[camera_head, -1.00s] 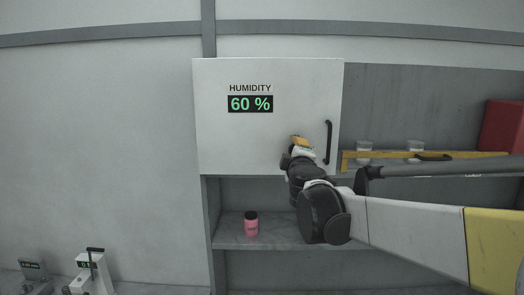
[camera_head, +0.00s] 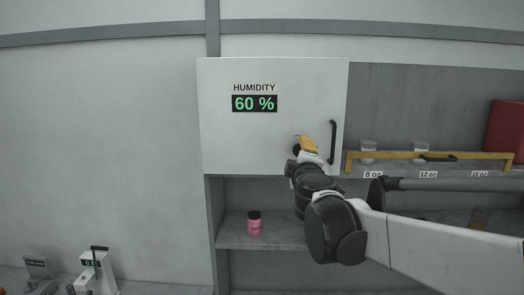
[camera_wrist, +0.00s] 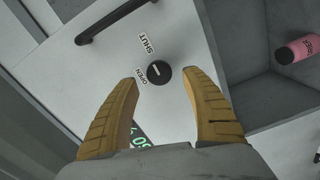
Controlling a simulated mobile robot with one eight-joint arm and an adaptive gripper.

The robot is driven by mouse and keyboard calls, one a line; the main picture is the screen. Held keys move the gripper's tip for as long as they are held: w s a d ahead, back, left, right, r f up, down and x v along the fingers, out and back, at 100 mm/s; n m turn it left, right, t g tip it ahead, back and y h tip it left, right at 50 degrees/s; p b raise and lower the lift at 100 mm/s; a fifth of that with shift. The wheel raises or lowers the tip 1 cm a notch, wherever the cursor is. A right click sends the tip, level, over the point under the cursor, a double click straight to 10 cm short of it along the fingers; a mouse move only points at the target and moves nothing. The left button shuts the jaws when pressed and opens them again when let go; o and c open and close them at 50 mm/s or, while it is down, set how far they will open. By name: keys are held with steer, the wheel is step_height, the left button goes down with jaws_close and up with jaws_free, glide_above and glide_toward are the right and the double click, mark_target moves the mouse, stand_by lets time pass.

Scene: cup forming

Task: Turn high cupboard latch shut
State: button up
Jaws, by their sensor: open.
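The high cupboard door (camera_head: 225,140) is white, looks closed, and carries a humidity display reading 60 %. Its latch is a round black knob (camera_wrist: 161,76) with a white mark, between SHUT and OPEN labels in the wrist view. The mark appears turned toward the OPEN label (camera_wrist: 143,77), away from the SHUT label (camera_wrist: 147,43). My gripper (camera_head: 305,143) is at the lower right of the door. In the wrist view its yellow fingers are spread, one on each side of the knob, with no clear contact. In the head view my gripper and wrist largely hide the knob.
A black bar handle (camera_head: 333,142) stands right of my gripper. A pink jar (camera_head: 254,224) sits on the shelf below. To the right are cups (camera_head: 368,147) behind a yellow rail (camera_head: 385,155) and a red box (camera_head: 503,130).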

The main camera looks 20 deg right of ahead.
steer(key=v, duration=0.8)
steer(key=shift+w+d+f, duration=0.1)
